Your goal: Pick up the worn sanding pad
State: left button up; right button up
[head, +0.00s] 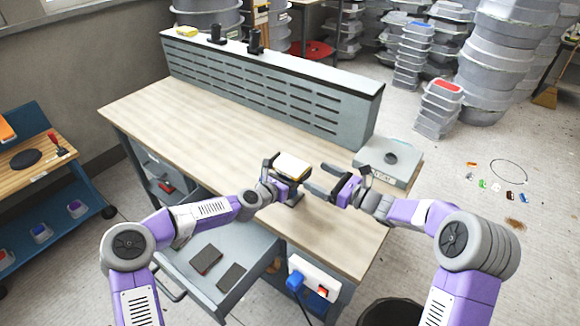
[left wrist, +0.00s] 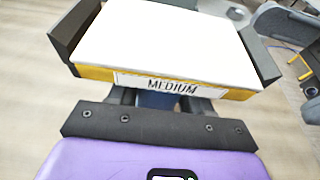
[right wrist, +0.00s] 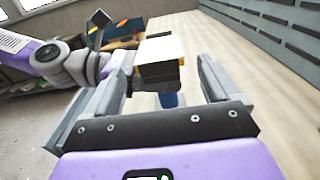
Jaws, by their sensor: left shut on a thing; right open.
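A yellow-and-white block (head: 292,165) is held between the fingers of my left gripper (head: 289,173), above the wooden bench top. In the left wrist view the block (left wrist: 165,45) has a plain white top, yellow sides and a label reading MEDIUM. Something blue shows below it. My right gripper (head: 323,180) is open and empty, just right of the block and apart from it; the right wrist view shows the block (right wrist: 160,58) beyond its fingers. A brownish pad (head: 206,259) and a dark grey pad (head: 231,277) lie flat in the open drawer. I cannot tell which pad is worn.
The bench (head: 200,90) has a slotted grey back panel (head: 280,85). A grey scale-like box (head: 388,160) stands at its right end. The drawer (head: 257,255) sticks out in front. The bench's left half is clear.

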aim_at(307, 174)
jog(key=x, duration=0.5)
jog(key=shift+w+a+f, duration=0.1)
jog(key=shift+a+f, duration=0.15)
jog(key=shift+a, duration=0.1)
jog(key=shift+c, duration=0.3)
jog(key=c, duration=0.7)
